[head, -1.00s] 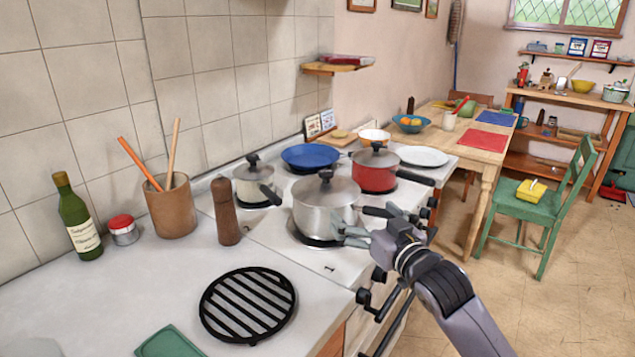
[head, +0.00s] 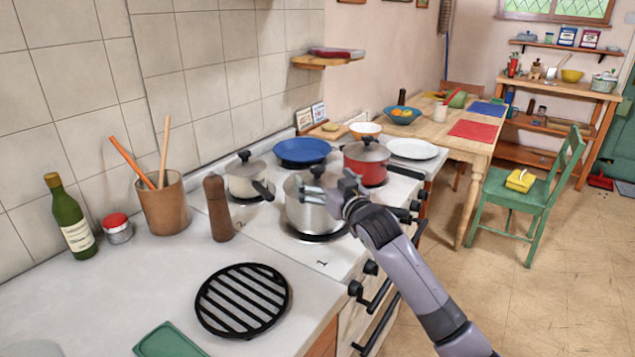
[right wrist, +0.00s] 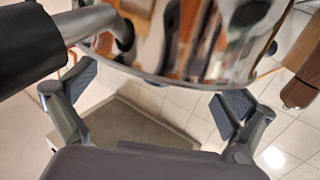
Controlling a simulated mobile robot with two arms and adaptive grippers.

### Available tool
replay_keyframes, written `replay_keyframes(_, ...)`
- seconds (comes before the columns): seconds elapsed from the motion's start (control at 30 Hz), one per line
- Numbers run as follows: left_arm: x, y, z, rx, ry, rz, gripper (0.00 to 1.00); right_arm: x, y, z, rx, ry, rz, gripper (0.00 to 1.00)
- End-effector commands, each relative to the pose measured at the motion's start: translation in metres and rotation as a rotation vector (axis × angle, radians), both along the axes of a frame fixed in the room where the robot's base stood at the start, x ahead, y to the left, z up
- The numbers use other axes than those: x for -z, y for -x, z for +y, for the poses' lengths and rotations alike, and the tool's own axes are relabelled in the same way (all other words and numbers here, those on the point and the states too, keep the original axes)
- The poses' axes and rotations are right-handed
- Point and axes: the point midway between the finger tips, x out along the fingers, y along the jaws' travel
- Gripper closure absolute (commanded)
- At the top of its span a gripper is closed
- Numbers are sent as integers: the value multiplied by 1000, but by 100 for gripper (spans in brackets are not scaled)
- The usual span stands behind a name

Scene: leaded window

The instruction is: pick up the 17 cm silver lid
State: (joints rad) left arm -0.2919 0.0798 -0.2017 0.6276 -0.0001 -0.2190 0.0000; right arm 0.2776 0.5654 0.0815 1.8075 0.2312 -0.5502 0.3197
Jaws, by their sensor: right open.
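The silver pot (head: 305,213) stands on the near front burner with a silver-grey lid (head: 293,182) and dark knob on it. Similar lids sit on the cream pot (head: 240,172) and the red pot (head: 366,153); I cannot tell diameters by eye. My right gripper (head: 325,187) is open at the silver pot's lid, around its knob side, and hides part of the lid. In the right wrist view the open fingers (right wrist: 155,100) are spread below a shiny curved silver surface (right wrist: 190,45); contact cannot be told. My left gripper is not in view.
A pepper mill (head: 217,208) stands left of the silver pot. A blue pan (head: 302,150) is on the back burner. A black trivet (head: 242,300) lies on the near counter. A white plate (head: 413,148) is beyond the red pot.

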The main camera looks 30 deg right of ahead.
Motion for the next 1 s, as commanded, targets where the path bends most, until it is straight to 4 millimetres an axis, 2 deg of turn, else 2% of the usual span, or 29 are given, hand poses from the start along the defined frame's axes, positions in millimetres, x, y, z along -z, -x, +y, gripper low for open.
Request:
replay_keyframes(0.2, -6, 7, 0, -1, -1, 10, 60, -2, -28, -4, 0, 0, 1, 0)
replay_keyframes(0.53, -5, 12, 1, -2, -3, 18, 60, 0, -32, -5, 0, 0, 0, 1)
replay_keyframes(1.0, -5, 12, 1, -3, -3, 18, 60, 0, -32, -5, 1, 1, 1, 32)
